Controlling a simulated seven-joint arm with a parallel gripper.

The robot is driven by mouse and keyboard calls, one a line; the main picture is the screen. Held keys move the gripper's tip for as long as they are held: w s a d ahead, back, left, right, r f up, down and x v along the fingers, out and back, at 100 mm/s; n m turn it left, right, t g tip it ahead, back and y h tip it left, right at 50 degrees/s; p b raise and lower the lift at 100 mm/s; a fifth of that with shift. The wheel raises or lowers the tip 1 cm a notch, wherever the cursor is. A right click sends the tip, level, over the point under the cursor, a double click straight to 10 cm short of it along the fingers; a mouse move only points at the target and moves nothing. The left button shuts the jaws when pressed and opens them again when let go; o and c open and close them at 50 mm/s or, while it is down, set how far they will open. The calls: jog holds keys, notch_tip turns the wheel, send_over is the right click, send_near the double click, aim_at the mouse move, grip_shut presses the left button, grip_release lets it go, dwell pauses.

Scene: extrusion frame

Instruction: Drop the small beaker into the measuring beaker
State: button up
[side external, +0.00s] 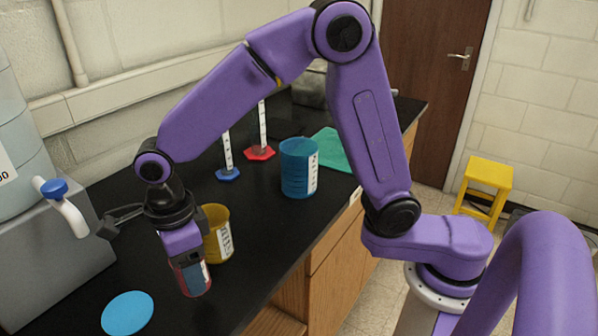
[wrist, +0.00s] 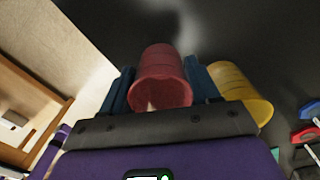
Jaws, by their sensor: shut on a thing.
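The small red beaker (side external: 196,280) is held in my gripper (side external: 188,264) above the black counter, near its front left part. In the wrist view the red beaker (wrist: 161,78) sits between the two blue fingers of my gripper (wrist: 160,88), which touch its sides. A yellow beaker (side external: 217,243) with a white scale label stands just behind my gripper, partly hidden by it. The yellow beaker (wrist: 240,88) also shows right of the fingers in the wrist view. A larger blue beaker (side external: 296,172) with a white scale stands further back. Both standing beakers look upright.
A light blue disc (side external: 127,313) lies on the counter (side external: 262,232) at the front. Two thin cylinders with blue (side external: 228,174) and red (side external: 260,153) bases stand at the back, beside a green mat (side external: 338,152). A tank with a tap (side external: 58,200) stands at left.

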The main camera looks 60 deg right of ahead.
notch_tip(320, 180, up, 22)
jog(key=w+d, duration=0.4)
jog(key=d, duration=0.7)
jog(key=w+d, duration=0.3)
jog(key=d, duration=0.8)
jog(key=s+d, duration=0.3)
jog(key=d, duration=1.5)
notch_tip(320, 180, down, 11)
jog(key=o, duration=1.2)
